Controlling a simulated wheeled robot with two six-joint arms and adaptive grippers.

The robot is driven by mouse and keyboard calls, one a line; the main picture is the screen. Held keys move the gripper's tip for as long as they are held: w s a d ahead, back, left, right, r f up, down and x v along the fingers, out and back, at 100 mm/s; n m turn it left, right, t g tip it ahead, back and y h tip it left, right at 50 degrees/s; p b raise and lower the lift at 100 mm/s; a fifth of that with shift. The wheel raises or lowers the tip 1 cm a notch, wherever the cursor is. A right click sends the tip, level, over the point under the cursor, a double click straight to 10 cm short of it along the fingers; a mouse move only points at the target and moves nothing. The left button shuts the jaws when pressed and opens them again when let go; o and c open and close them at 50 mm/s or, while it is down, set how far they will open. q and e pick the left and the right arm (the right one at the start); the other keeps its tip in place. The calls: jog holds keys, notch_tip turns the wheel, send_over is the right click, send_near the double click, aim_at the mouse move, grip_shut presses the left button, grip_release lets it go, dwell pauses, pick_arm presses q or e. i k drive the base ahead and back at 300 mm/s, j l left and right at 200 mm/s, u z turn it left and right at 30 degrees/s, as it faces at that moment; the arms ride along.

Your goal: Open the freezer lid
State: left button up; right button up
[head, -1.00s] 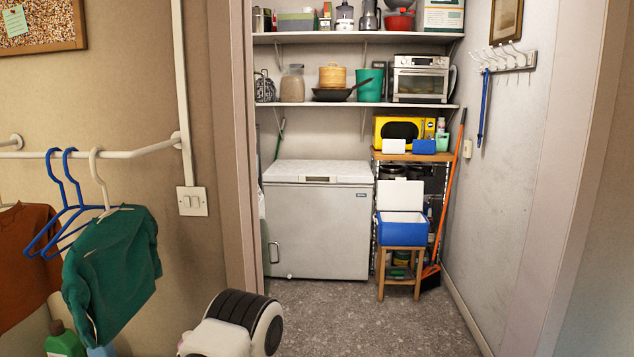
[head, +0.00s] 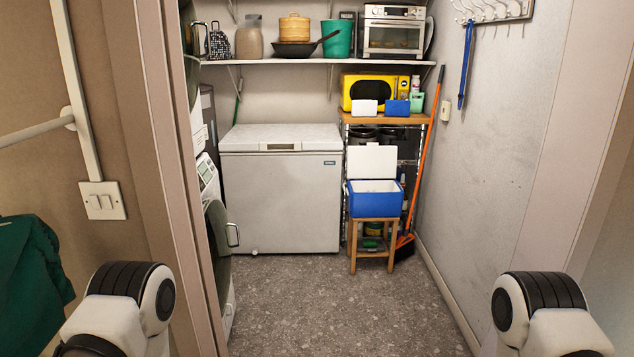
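A white chest freezer (head: 280,202) stands against the back wall of the alcove. Its lid (head: 283,138) is shut, with a handle (head: 280,147) at the middle of the front edge. Parts of my two arms show at the bottom left and bottom right of the head view, well short of the freezer. Neither gripper is in view.
A stacked washer (head: 215,230) stands on the left inside the doorway. A blue cooler (head: 374,202) with its lid up sits on a wooden stool (head: 373,228) right of the freezer. An orange broom (head: 424,160) leans beside it. A shelf (head: 300,61) hangs above. The floor (head: 330,300) ahead is clear.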

aim_at(326, 137)
jog(key=i, duration=1.7)
jog(key=i+j+z, duration=0.1)
jog(key=i, duration=1.6)
